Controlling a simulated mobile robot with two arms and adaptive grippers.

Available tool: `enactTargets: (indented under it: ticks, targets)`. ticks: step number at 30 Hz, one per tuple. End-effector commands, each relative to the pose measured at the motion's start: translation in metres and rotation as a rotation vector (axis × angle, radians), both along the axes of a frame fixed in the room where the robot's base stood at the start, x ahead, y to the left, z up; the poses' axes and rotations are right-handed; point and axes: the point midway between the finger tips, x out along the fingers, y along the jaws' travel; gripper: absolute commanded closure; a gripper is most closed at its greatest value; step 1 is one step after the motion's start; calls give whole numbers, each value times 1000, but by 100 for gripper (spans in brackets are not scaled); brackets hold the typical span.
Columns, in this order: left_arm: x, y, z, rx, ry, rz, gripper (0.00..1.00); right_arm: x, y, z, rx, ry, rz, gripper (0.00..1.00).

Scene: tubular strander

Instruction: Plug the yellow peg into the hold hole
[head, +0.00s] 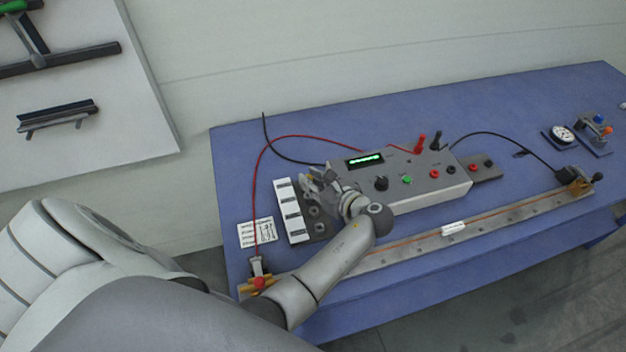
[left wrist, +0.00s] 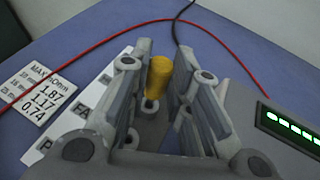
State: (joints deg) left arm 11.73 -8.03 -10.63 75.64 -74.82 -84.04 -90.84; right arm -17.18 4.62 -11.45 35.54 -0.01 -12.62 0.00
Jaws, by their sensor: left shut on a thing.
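The yellow peg (left wrist: 159,75) stands between the fingers of my left gripper (left wrist: 160,100) in the left wrist view, with its narrower metal lower part pointing down at a dark plate. My left gripper is shut on it. In the head view my left gripper (head: 314,184) is over the far end of the dark socket plate (head: 318,238), beside the grey meter box. Round holes show on the plate's near part. I cannot tell which is the hold hole, or whether the peg's tip is in a hole. My right gripper is not in view.
A white label strip (head: 290,210) lies along the plate's left side. The grey meter box (head: 430,186) with a lit green display stands to the right. Red (head: 256,190) and black (head: 287,157) cables run behind and left. A long rail (head: 410,253) crosses the table's front.

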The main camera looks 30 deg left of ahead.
Motion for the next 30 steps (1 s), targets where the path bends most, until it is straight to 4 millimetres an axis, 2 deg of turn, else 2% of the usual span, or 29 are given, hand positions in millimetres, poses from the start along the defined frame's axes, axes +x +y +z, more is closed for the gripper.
enactTargets:
  ticks: [30]
  targets:
    - [0,0,0,1,0,0,100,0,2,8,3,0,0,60]
